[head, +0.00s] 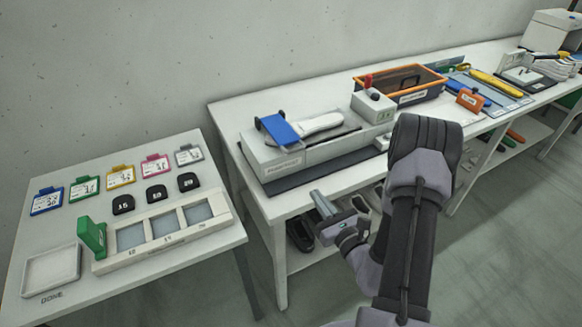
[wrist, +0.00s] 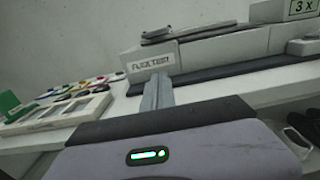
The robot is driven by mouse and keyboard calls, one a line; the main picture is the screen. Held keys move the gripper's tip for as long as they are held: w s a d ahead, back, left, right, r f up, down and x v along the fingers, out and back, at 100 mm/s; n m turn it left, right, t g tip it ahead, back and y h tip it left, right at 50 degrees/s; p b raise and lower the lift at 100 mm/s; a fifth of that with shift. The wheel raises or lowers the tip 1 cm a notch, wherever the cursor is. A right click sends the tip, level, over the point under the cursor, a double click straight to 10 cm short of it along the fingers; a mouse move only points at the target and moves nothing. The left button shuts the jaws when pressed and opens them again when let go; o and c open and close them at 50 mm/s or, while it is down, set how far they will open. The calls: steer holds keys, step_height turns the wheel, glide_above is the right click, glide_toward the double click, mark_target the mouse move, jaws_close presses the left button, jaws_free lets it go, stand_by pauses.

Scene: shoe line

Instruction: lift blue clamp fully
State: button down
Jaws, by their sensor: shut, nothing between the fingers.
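The blue clamp (head: 279,131) sits at the left end of the grey press machine (head: 290,160) on the long table. In the wrist view the closed fingers (wrist: 158,92) point toward the machine's front (wrist: 160,62). I cannot make out the blue clamp in the wrist view.
A dark mat (head: 330,168) lies along the machine's front. A grey box with a red knob (head: 372,105) stands at its right, an orange-rimmed bin (head: 402,84) behind. The left table (head: 130,290) holds coloured tags and a tray. Shoes lie on the shelf below.

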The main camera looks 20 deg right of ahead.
steer(key=w, duration=1)
steer(key=shift+w+a+r, duration=0.15)
steer(key=shift+a, duration=0.15)
steer(key=r, duration=0.2)
steer(key=shift+w+r, duration=0.25)
steer(key=shift+r, duration=0.15)
steer(key=shift+w+r, duration=0.1)
steer(key=shift+r, duration=0.5)
steer(key=shift+r, duration=0.1)
